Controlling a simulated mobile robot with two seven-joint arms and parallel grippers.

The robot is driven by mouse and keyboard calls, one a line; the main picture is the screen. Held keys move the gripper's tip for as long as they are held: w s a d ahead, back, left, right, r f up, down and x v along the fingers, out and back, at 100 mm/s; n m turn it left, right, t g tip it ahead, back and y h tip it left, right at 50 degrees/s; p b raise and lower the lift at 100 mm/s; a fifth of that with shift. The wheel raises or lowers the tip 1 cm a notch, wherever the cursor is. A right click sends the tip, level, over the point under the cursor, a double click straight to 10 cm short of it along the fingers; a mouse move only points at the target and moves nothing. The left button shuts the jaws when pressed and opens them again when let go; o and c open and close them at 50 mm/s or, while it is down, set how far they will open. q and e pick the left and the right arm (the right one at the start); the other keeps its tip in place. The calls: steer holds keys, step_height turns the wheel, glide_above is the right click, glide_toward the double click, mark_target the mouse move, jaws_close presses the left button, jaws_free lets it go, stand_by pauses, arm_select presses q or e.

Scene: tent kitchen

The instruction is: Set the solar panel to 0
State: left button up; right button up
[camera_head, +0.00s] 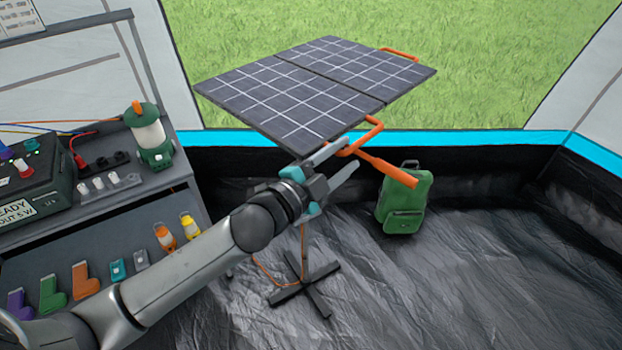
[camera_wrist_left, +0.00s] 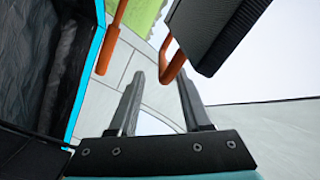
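The solar panel (camera_head: 320,80) is a dark, gridded two-section board, tilted on a thin stand with crossed feet (camera_head: 304,288). Its dark edge (camera_wrist_left: 215,30) shows at the top of the left wrist view. The handle (camera_wrist_left: 168,62) and lever (camera_wrist_left: 112,42) also show in the left wrist view. My left gripper (camera_head: 350,155) is open and empty by the handle; whether a finger touches it I cannot tell. My right gripper is out of view.
A grey shelf unit (camera_head: 180,172) stands at left with a green lantern (camera_head: 150,135), a dark power box (camera_head: 35,180) and small coloured items. A green backpack (camera_head: 403,205) sits by the tent wall right of the panel. The floor at right is clear.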

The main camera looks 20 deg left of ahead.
arm_select(q)
steer(key=v, duration=0.8)
steer(key=shift+s, duration=0.3)
steer(key=shift+a, duration=0.1)
steer(key=a+f+n+g+y, duration=0.1)
steer(key=a+f+n+y, duration=0.15)
steer(key=f, duration=0.55)
steer(key=a+f+n+g+y, duration=0.1)
steer(key=a+f+n+y, duration=0.15)
steer(key=f, duration=0.55)
steer(key=s+a+f+n+g+y, duration=0.1)
steer(key=s+a+f+n+g, duration=0.2)
steer(key=f, duration=0.7)
steer(key=s+a+f+n+g+y, duration=0.1)
steer(key=s+a+f+g, duration=0.1)
steer(key=s+f, duration=0.5)
steer(key=s+d+f+n+g, duration=0.2)
steer(key=s+d+f+g, duration=0.1)
steer(key=s+f, duration=0.7)
steer(key=s+d+f+n+g, duration=0.2)
steer(key=s+f+g, duration=0.3)
steer(key=s+f, duration=0.5)
steer(key=s+d, duration=0.1)
steer(key=s, duration=0.6)
steer(key=shift+s+d+g, duration=0.15)
steer(key=shift+g, duration=0.15)
